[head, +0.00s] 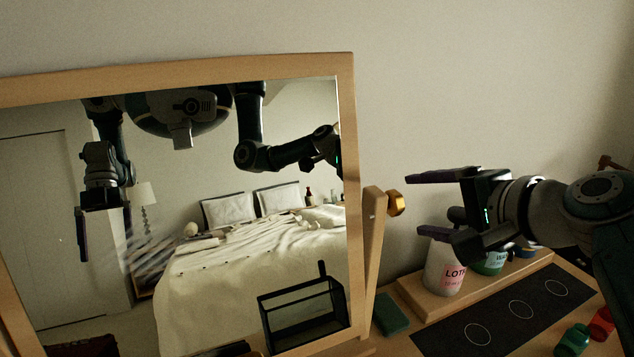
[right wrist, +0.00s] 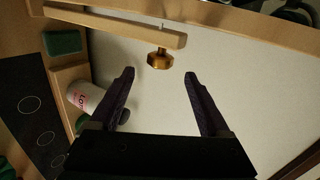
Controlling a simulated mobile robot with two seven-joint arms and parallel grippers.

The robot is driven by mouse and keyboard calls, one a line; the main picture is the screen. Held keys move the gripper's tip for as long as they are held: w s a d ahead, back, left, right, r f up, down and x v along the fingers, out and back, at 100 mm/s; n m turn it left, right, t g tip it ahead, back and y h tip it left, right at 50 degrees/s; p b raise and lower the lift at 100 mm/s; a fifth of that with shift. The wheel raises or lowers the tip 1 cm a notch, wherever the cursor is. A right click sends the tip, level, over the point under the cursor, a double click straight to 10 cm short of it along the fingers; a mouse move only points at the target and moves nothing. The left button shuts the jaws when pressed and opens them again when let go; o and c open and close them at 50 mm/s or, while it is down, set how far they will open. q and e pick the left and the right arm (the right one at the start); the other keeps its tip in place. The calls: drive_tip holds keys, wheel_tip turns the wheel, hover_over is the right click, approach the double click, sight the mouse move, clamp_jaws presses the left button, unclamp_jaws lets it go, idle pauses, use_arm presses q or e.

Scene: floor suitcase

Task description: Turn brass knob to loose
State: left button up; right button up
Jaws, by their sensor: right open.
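The brass knob (head: 397,204) sticks out from the right side of the mirror's wooden upright (head: 375,235). In the right wrist view the knob (right wrist: 159,60) hangs from the edge of a wooden bar, between the lines of my fingers and just beyond their tips. My right gripper (head: 417,204) is open and empty, to the right of the knob and pointing at it; its fingers (right wrist: 160,76) are spread wide. No contact with the knob shows. The mirror (head: 352,150) stands tilted at the left. My left gripper appears only as a reflection in it.
A lotion bottle (head: 443,268) and a green-labelled container (head: 490,262) stand on a wooden riser (head: 425,300) below my right gripper. A green block (head: 391,314) lies beside the riser. A dark mat (head: 505,315) with circles lies in front, with green (head: 572,340) and red caps nearby.

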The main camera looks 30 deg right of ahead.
drive_tip(key=shift+v, duration=1.8)
drive_tip(key=s+a+f+n+g+y, duration=0.1)
drive_tip(key=s+a+f+n+g, duration=0.3)
drive_tip(key=s+a+n, duration=0.5)
drive_tip(key=s+a+f+n+g, duration=0.2)
drive_tip(key=s+a+n+g, duration=0.4)
drive_tip(key=s+n, duration=0.45)
wheel_tip(320, 180, up, 24)
drive_tip(key=w+a+t+p, duration=0.1)
drive_tip(key=p, duration=2.3)
drive_tip(key=shift+n, duration=0.35)
drive_tip(key=shift+w, duration=0.1)
